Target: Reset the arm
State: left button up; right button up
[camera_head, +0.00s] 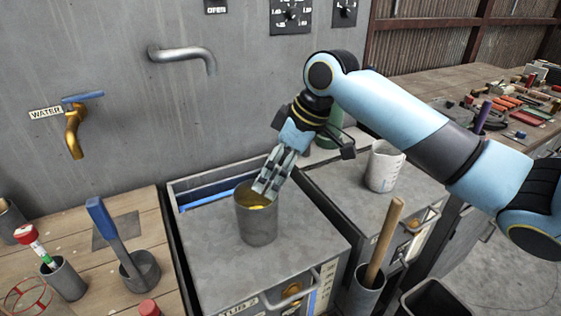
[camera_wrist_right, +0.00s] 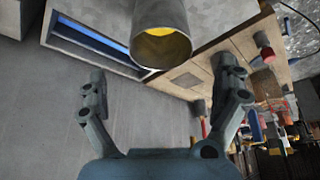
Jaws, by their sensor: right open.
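My right arm (camera_head: 400,112) reaches in from the right in the head view. Its gripper (camera_head: 268,188) points down at the rim of a grey metal cup (camera_head: 257,222) with a yellowish inside. In the right wrist view the gripper (camera_wrist_right: 168,100) has its two fingers wide apart with nothing between them. The cup also shows there (camera_wrist_right: 160,32), beyond the fingertips. Whether the gripper touches the cup is unclear. My left gripper is in neither view.
The cup stands on a grey tub cabinet (camera_head: 215,262) with a blue-lined slot. A white beaker (camera_head: 384,168) stands to the right. A wooden-handled tool (camera_head: 384,240) stands in a holder at front right. A blue-handled tool (camera_head: 104,228) and a brass tap (camera_head: 75,130) are at left.

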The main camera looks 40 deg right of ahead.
jog(key=shift+v, duration=1.1)
